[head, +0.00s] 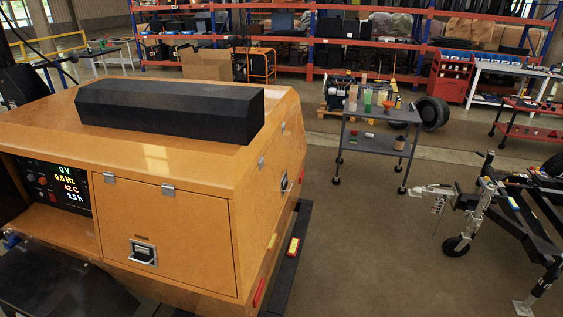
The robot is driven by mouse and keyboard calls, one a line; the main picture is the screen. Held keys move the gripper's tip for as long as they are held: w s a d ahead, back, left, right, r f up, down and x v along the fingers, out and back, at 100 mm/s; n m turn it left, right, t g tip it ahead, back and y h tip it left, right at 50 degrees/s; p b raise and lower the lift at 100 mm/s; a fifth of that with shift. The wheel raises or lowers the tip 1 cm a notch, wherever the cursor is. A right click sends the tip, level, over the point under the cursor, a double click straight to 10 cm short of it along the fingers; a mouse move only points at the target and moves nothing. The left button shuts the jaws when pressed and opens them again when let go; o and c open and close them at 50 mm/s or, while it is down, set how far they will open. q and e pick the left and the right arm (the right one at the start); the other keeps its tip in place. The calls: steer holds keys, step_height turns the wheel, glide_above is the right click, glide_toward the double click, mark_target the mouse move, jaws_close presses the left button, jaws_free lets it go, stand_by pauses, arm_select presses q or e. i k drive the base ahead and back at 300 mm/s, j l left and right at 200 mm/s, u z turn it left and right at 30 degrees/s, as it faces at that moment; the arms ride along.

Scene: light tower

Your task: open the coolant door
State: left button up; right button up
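The light tower (190,150) is a large orange-yellow cabinet filling the left of the head view. The right side has another panel with a latch (284,183) and hinges above, also looking closed. I cannot tell from a label which is the coolant door. Left of the front door is a recess with a lit control display (70,188). Neither gripper can be made out.
A long black block (170,108) lies on the cabinet's top. A dark bumper (295,245) runs along its right side. A grey cart (375,145) with small items stands on the open floor to the right. A black trailer frame (480,220) is at far right. Loaded shelves line the back.

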mark_target(270, 181)
steer(key=i+l+u, duration=0.1)
steer(key=i+l, duration=0.15)
steer(key=i, duration=0.25)
steer(key=i+l+u, duration=0.1)
steer(key=i+l, duration=0.25)
steer(key=i, duration=0.15)
steer(key=i+u, duration=0.3)
steer(key=u, duration=0.2)
steer(key=i+l+u, duration=0.2)
steer(key=u, duration=0.25)
